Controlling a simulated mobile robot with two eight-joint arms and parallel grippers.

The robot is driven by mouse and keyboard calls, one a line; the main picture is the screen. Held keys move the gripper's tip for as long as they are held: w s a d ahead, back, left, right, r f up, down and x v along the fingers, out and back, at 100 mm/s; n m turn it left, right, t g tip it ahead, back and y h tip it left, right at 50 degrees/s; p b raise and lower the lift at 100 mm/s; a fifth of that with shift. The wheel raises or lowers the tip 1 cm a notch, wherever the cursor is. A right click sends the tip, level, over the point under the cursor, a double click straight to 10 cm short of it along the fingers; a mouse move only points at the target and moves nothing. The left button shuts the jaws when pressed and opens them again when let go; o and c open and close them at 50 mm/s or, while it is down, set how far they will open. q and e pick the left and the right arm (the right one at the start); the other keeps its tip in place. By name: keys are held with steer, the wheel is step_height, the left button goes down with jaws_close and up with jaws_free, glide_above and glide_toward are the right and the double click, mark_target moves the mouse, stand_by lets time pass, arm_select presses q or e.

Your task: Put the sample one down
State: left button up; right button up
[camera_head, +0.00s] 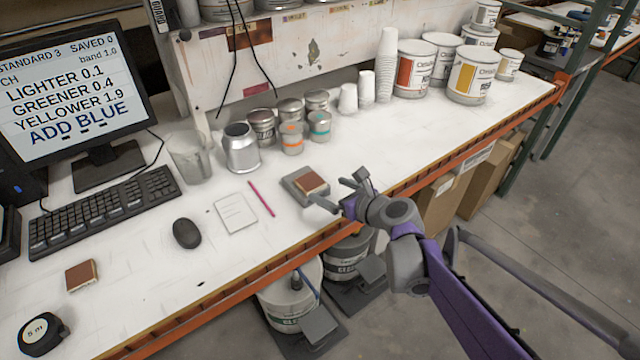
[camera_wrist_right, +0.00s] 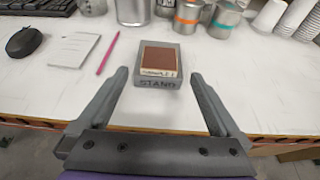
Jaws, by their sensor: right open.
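The sample one (camera_wrist_right: 161,57), a reddish-brown square chip with a pale label strip, lies flat on a grey stand (camera_wrist_right: 158,84) marked "STAND". In the head view the sample (camera_head: 311,183) and stand (camera_head: 291,187) are near the front edge of the white bench. My right gripper (camera_head: 341,193) is open and empty, just in front of the stand. In the right wrist view its two fingers (camera_wrist_right: 155,85) are spread wide, one to each side of the stand's near end, apart from the sample. My left gripper is not in view.
A similar brown chip (camera_head: 81,275) lies at the bench's left, near a tape measure (camera_head: 42,333). A mouse (camera_head: 187,233), white card (camera_head: 236,213) and pink pencil (camera_head: 261,199) lie left of the stand. Cans (camera_head: 262,128) stand behind. The orange bench edge (camera_head: 330,237) runs close by.

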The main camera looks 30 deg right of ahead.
steer(key=s+a+f+n+g+y, duration=0.1)
steer(key=s+a+f+n+g, duration=0.2)
steer(key=s+a+n, duration=0.5)
steer(key=s+a+f+n+g+y, duration=0.1)
steer(key=s+a+f+n+g, duration=0.15)
steer(key=a+n, duration=0.55)
steer(key=s+f+n+g+h, duration=0.2)
steer(key=s+n, duration=0.8)
steer(key=n, duration=0.9)
step_height(320, 180, down, 3)
steer(key=shift+s+r+g+h, duration=0.2)
steer(key=shift+g+h, duration=0.15)
steer(key=shift+h, duration=0.25)
steer(key=shift+d, duration=0.1)
steer(key=shift+w+r+p, duration=0.3)
steer(key=shift+r+p, duration=0.35)
steer(key=shift+p, duration=0.05)
